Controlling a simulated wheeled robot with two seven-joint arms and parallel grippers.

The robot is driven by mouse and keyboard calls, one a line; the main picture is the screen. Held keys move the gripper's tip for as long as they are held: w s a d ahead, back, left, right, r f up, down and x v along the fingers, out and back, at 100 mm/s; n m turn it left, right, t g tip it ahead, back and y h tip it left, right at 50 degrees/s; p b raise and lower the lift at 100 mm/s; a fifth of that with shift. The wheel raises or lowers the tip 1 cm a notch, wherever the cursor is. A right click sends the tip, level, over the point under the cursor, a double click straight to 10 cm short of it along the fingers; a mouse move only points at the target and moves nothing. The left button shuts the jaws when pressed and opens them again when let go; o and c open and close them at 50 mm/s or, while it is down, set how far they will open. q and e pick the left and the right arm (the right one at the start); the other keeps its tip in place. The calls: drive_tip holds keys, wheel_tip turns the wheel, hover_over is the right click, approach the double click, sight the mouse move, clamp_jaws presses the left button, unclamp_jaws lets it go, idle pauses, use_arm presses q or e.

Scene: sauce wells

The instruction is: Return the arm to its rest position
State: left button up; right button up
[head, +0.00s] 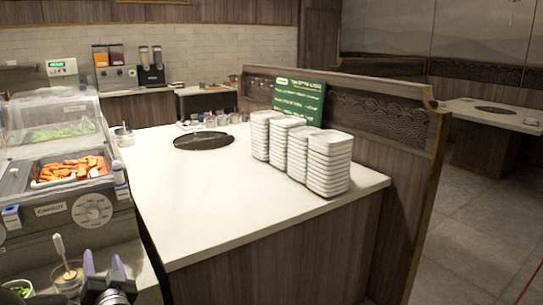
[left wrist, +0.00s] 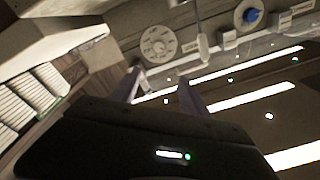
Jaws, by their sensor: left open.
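My left gripper (head: 104,264) shows at the bottom left of the head view, low in front of the food counter. Its two fingers point up and stand apart, with nothing visible between them. In the left wrist view the fingers of my left gripper (left wrist: 160,90) are also apart and empty. The view there is tilted, with a dial panel (left wrist: 160,44) beyond the fingertips. My right gripper is in neither view.
A small pot with an upright handle (head: 65,272) stands just left of the gripper. The carrot dispenser (head: 70,195) is behind it. A white table (head: 190,215) with stacked white dishes (head: 328,165) lies to the right; its front left is clear.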

use_arm(q)
drive_tip(key=s+d+f+n+g+h+p, duration=0.1)
drive_tip(key=s+d+f+g+h, duration=0.3)
drive_tip(key=d+f, duration=0.65)
drive_tip(key=d+f+g+h+p, duration=0.1)
drive_tip(key=d+f+h, duration=0.5)
drive_tip(key=d+f, duration=0.45)
drive_tip(key=s+d+f+g+h+p, duration=0.2)
drive_tip(key=s+d+f+g, duration=0.2)
drive_tip(key=s, duration=0.9)
drive_tip(key=s+d+f+g+h+p, duration=0.2)
drive_tip(key=s+d+f+g, duration=0.3)
drive_tip(key=s+d+f, duration=0.6)
drive_tip(key=s+d+h, duration=0.1)
drive_tip(key=s, duration=0.1)
drive_tip(key=shift+s+d+f+g+h, duration=0.2)
drive_tip(key=shift+s+d+g+h, duration=0.05)
drive_tip(key=shift+s+g+h, duration=0.1)
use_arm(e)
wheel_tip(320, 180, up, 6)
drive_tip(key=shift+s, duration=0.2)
use_arm(q)
drive_tip(key=shift+c, duration=0.2)
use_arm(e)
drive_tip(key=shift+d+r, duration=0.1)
